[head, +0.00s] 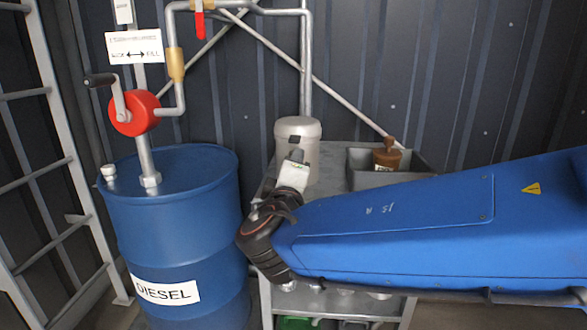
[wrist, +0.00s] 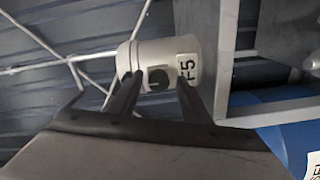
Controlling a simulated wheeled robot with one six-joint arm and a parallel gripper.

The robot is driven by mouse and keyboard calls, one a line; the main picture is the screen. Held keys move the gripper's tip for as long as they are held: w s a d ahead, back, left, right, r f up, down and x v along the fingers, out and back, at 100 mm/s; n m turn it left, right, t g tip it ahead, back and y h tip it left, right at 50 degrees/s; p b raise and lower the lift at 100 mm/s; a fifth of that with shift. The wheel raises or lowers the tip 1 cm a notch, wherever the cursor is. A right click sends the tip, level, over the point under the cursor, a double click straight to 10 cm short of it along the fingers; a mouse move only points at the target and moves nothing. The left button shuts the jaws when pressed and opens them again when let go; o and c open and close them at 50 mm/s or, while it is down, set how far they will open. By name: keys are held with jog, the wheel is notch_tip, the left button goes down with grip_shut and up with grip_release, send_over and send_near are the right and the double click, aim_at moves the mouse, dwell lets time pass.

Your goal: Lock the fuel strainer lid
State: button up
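The fuel strainer (head: 298,128) is a pale grey-beige cylinder with a wide lid, standing upright behind the end of my arm in the head view. My gripper (wrist: 159,82) has two dark fingers, set apart, pointing at the strainer. The knob appears between the fingertips; I cannot tell whether they touch it.
A blue diesel drum (head: 175,235) with a red crank pump (head: 134,113) stands left of the strainer. A grey tray (head: 408,160) holding a brown bottle (head: 386,156) is to the right. Pipes and a diagonal brace (head: 345,94) run behind. A ladder (head: 55,130) is far left.

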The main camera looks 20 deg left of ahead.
jog(key=shift+s, duration=0.1)
jog(key=v, duration=1.7)
jog(key=shift+s, duration=0.15)
jog(key=w+d+f+m+g+h, duration=0.2)
jog(key=w+d+f+h, duration=0.15)
jog(key=d, duration=0.55)
jog(key=w+d+f+m+g+h, duration=0.2)
jog(key=w+d+f+m, duration=0.15)
jog(key=d, duration=0.65)
jog(key=w+d+f+m+g+h, duration=0.1)
jog(key=w+d+f+g+h, duration=0.2)
jog(key=d, duration=0.6)
jog(key=s+d+f+m+g, duration=0.2)
jog(key=d+f, duration=0.1)
jog(key=d, duration=0.3)
jog(key=s+d+f+m+g, duration=0.1)
jog(key=d+f+m+g, duration=0.15)
jog(key=d, duration=0.35)
jog(key=s+d+f+m+y, duration=0.2)
jog(key=s+f+m, duration=0.1)
jog(key=s, duration=0.1)
jog(key=s+d+f+m+g+y, duration=0.1)
jog(key=s+d+f+m+y, duration=0.1)
jog(key=s, duration=0.3)
jog(key=shift+s+d+f+m, duration=0.15)
jog(key=shift+d+f+m, duration=0.4)
jog(key=shift+d+m, duration=0.25)
